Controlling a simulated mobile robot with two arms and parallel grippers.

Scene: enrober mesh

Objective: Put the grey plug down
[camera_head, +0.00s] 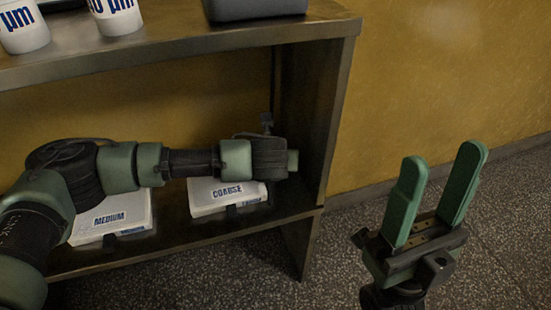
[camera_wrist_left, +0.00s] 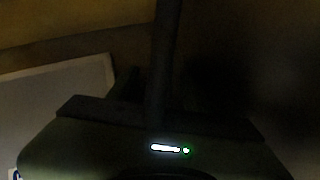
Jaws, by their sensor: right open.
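My right gripper (camera_head: 436,190) is open and empty, with its green fingers pointing up, right of the shelf unit and above the speckled floor. My left arm reaches in from the left across the lower shelf (camera_head: 175,232). Its wrist end (camera_head: 270,158) is near the right side wall, and its fingers are hidden or too dark to make out. A small dark grey piece (camera_head: 267,121) shows just behind that wrist; I cannot tell what it is. The left wrist view is very dark, with a dark upright bar (camera_wrist_left: 165,60) above a body with a small light. I cannot identify the grey plug.
White boxes labelled MEDIUM (camera_head: 112,217) and COARSE (camera_head: 227,194) are on the lower shelf, below my left arm. White labelled containers (camera_head: 118,18) and a dark case (camera_head: 255,8) stand on the upper shelf. The floor around my right gripper is clear.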

